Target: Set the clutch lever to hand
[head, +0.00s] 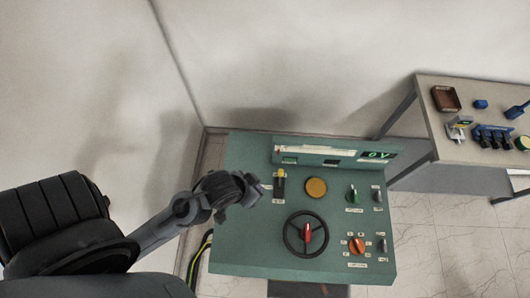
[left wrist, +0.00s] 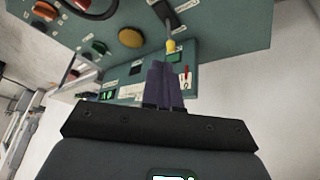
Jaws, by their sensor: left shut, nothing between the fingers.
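A lever with a yellow knob (head: 282,173) stands in a dark slot at the left of the green control panel (head: 245,150). I take it for the clutch lever; its labels are too small to read. In the left wrist view the yellow knob (left wrist: 171,46) shows just beyond my fingertips. My left gripper (head: 262,187) is beside the lever, on its left. In the left wrist view its fingers (left wrist: 165,66) are together, with nothing between them. Whether they touch the knob I cannot tell. My right gripper is not in view.
The panel also bears a black handwheel (head: 306,250) with a red handle, a round yellow button (head: 316,187), a green knob (head: 352,193) and an orange knob (head: 357,246). A display (head: 376,155) stands at the back. A side table (head: 455,85) with small parts is at the right.

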